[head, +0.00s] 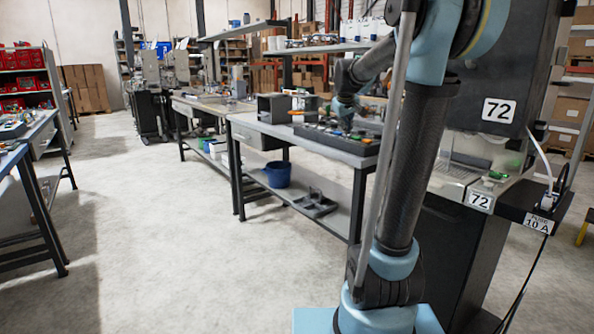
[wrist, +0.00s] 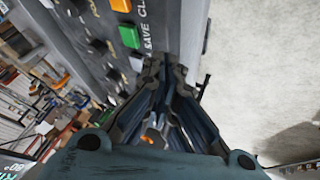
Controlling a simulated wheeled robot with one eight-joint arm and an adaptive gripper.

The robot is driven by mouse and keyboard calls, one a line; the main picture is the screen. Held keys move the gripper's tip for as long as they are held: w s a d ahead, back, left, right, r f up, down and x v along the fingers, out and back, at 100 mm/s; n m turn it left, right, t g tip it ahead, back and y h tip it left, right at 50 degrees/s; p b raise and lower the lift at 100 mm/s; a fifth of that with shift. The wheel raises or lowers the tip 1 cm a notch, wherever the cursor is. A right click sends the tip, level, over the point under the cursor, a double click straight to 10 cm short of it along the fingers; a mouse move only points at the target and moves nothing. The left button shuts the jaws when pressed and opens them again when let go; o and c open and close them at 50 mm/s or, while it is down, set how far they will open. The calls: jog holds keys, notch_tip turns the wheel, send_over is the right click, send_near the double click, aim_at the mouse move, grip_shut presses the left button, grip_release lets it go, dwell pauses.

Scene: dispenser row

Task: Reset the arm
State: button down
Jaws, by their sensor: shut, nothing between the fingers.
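My gripper (wrist: 166,74) is in the lower middle of the wrist view. Its fingers are closed together with nothing between them. The fingertips appear close to a grey control panel (wrist: 85,22) with an orange button (wrist: 121,5), a green button (wrist: 130,37) and several black knobs. I cannot tell whether they touch it. In the head view my arm (head: 420,150) rises from the base at the lower right, and its upper part leaves the top of the picture. I cannot make out the fingers there.
A grey machine marked 72 (head: 495,55) stands close to the right of my arm. A workbench (head: 335,150) with trays and small parts stands behind it, with a blue bucket (head: 278,174) on its lower shelf. Another bench (head: 40,125) is at left. The concrete floor between is clear.

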jog(key=s+f+m+g, duration=0.1)
jog(key=s+f, duration=0.7)
jog(key=s, duration=0.6)
jog(key=s+f+m+g+y, duration=0.1)
jog(key=s+f+m+g, duration=0.1)
jog(key=s+f, duration=0.7)
jog(key=s+f+m+g, duration=0.1)
jog(key=s+f, duration=0.7)
jog(key=s, duration=1)
jog(key=shift+s+a+f+m+g+y, duration=0.15)
jog(key=shift+s+a+m+g+y, duration=0.15)
jog(key=shift+a+g+y, duration=0.15)
jog(key=shift+w+f, duration=0.2)
jog(key=shift+w, duration=0.3)
